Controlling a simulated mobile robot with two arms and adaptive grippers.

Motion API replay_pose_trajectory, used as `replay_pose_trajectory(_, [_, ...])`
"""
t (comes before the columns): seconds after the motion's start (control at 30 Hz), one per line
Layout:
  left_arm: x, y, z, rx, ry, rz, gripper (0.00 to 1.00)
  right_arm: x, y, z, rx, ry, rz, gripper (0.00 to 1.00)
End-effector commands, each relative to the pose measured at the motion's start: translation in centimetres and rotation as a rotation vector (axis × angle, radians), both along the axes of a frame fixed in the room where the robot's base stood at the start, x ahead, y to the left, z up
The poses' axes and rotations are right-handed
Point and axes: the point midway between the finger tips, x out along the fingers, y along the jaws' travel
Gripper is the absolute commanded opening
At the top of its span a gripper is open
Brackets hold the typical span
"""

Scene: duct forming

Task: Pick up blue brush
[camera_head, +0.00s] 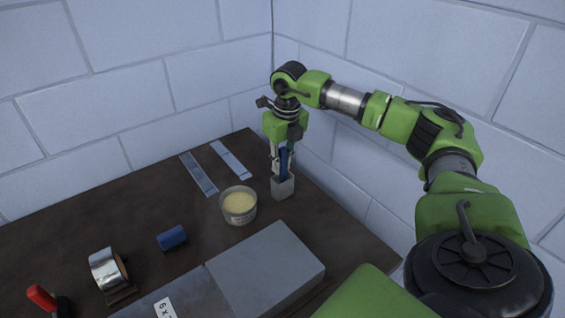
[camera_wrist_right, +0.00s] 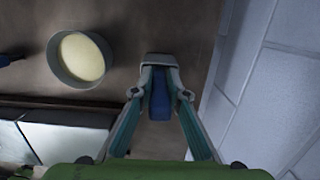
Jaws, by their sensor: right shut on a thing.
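The blue brush (camera_head: 284,163) stands upright in a small grey holder (camera_head: 283,187) at the right back of the dark table. In the head view my right gripper (camera_head: 281,168) points down over the holder, with its fingers around the brush. The right wrist view shows the blue brush (camera_wrist_right: 160,98) between the two fingers (camera_wrist_right: 160,92), which are shut on it. The fingers hide part of the brush, and its lower end is hidden in the holder. My left gripper is not in view.
A round tin with pale yellow contents (camera_head: 239,204) stands left of the holder. Two flat strips (camera_head: 199,174) lie behind it. A blue cylinder (camera_head: 172,237), a silver tape roll (camera_head: 108,268) and a large grey block (camera_head: 265,270) are nearer. White block walls (camera_head: 345,150) stand close on the right.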

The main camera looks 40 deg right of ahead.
Motion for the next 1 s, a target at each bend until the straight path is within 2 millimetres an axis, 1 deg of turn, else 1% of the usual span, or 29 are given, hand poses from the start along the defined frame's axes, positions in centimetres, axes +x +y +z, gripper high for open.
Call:
replay_pose_trajectory(0.17, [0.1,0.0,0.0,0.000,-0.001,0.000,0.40,0.0,0.0,0.1,0.000,-0.001,0.000,0.00])
replay_pose_trajectory(0.27, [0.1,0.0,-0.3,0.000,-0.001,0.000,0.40,0.1,0.0,0.9,0.001,-0.003,0.000,0.00])
replay_pose_trajectory(0.37, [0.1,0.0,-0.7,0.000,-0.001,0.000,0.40,0.1,0.0,2.6,0.001,-0.006,0.000,0.00])
replay_pose_trajectory(0.6, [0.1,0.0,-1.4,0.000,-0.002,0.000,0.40,0.1,0.1,7.5,0.000,-0.005,0.001,0.00])
replay_pose_trajectory(0.7, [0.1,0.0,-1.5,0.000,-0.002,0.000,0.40,0.1,0.0,8.9,0.000,-0.004,0.001,0.00])
replay_pose_trajectory(0.83, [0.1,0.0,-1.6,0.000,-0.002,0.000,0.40,0.1,0.0,9.9,0.001,-0.002,0.001,0.00])
replay_pose_trajectory(1.0, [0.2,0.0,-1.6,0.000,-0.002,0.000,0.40,0.0,0.0,10.1,0.000,0.000,0.001,0.00])
